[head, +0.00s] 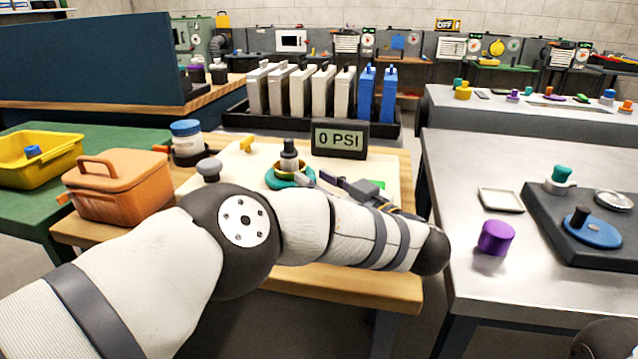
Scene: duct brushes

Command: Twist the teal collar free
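A teal collar (279,182) sits on the pale board of the wooden table, around the foot of a brass-coloured ring with a dark-topped grey post (289,157). My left arm reaches across the front of the table and bends back, so its gripper (313,182) points left at the collar's right side. The fingertips are close to the collar; I cannot tell whether they touch or grip it. My forearm partly hides the front of the board. My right gripper is not in view.
A gauge display (340,138) reading 0 PSI stands behind the collar. An orange lidded box (120,190) and a blue-lidded jar (187,140) are at the left. The metal table (470,190) at right holds a purple cylinder (496,238) and a dark tray.

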